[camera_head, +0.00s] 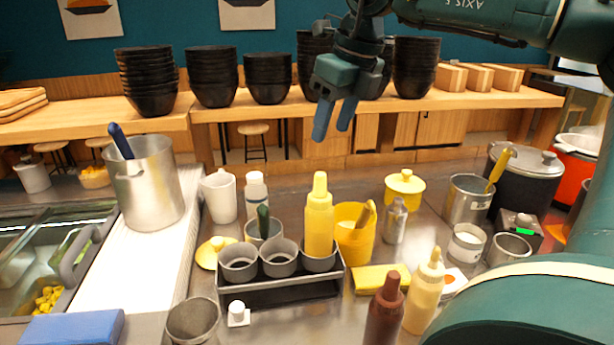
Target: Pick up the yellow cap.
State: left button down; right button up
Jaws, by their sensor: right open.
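Two yellow cap-like pieces show in the head view. One yellow cap (209,253) with a small knob lies at the left of the grey cup rack, partly hidden by its cups. The other yellow cap (404,182), also knobbed, stands farther back to the right, seemingly on a yellow container. My right gripper (335,119) is open and empty, with its blue fingers pointing down. It hangs in front of the back counter, above and apart from both caps. My left gripper is not in view.
The grey cup rack (283,297) holds a yellow squeeze bottle (319,222). A yellow cup (354,240) stands beside it. Brown (386,312) and cream (424,292) bottles stand in front. A tall steel pot (147,190) is at left. Stacked black bowls (267,80) line the back counter.

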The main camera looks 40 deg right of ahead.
send_over(321, 174)
jog(key=s, duration=0.2)
jog(key=x, duration=0.2)
jog(key=s+x, duration=0.1)
jog(key=x, duration=0.2)
jog(key=shift+f, duration=0.5)
jog(key=shift+p+x, duration=0.85)
jog(key=shift+x, duration=2.1)
jog(key=shift+d, duration=0.2)
jog(key=shift+c, duration=0.3)
jog(key=c, duration=0.7)
jog(key=shift+c, duration=0.2)
